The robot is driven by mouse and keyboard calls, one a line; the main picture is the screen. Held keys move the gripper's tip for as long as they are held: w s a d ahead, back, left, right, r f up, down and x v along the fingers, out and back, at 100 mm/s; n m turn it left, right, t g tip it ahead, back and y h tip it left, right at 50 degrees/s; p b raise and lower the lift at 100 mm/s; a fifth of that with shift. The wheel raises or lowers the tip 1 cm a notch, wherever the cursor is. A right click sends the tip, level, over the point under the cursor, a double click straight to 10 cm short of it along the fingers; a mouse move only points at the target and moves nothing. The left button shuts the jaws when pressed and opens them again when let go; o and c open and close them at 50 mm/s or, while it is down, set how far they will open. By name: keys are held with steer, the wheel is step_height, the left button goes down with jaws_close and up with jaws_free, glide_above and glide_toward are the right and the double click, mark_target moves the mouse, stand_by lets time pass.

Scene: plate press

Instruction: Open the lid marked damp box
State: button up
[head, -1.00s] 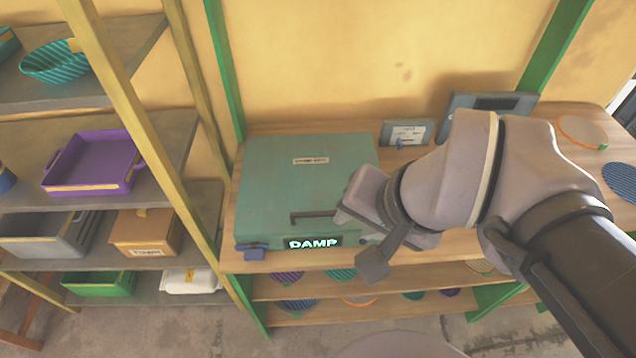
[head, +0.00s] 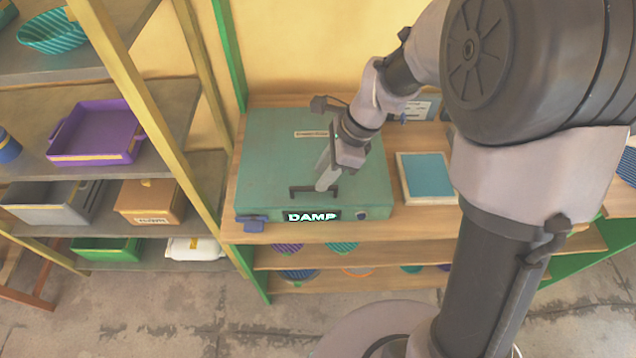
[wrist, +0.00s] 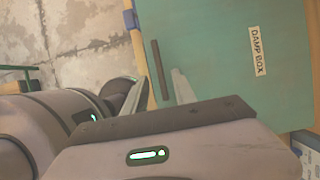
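The damp box is a teal box on the wooden bench, with a lit DAMP sign (head: 312,216) on its front. Its flat lid (head: 270,160) looks shut and has a dark bar handle (head: 300,191) near the front edge. In the wrist view, the lid (wrist: 215,50) bears a DAMP BOX label (wrist: 258,51), and the handle (wrist: 156,65) shows beyond my gripper. My gripper (head: 325,178) is over the lid at the handle. Its fingers look apart, one on each side of the handle's line in the wrist view (wrist: 158,92). I cannot tell whether they touch the handle.
A blue latch-like piece (head: 250,223) sits at the box's front left corner. A blue panel with a pale frame (head: 427,178) lies right of the box. A shelf with a purple tray (head: 95,135) stands at left. Open floor (head: 190,300) lies in front.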

steer(key=x, duration=0.3)
steer(key=shift+a+f+b, duration=0.1)
steer(key=shift+f+b, duration=0.15)
steer(key=shift+b, duration=0.15)
jaws_close()
steer(key=shift+r, duration=0.1)
stand_by(1.0)
